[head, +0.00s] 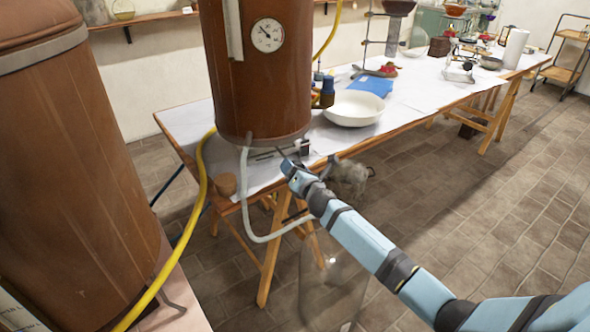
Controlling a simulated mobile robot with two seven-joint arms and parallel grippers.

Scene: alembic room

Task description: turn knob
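A copper-brown vessel (262,85) with a round dial gauge (267,35) stands at the near end of a long table. My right arm reaches in from the lower right, and my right gripper (298,162) is at the vessel's lower front edge. Its fingertips are small and dark there, and I cannot tell whether they are open, shut or touching anything. A small grey fitting (304,147) shows under the vessel beside the gripper. I cannot make out a knob clearly; the gripper may cover it. My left gripper is not in view.
A pale hose (247,205) loops below the vessel, and a yellow hose (192,225) runs down on the left. A larger brown vessel (70,170) fills the left. A clear glass container (332,285) stands below my arm. A white bowl (354,108) sits on the table.

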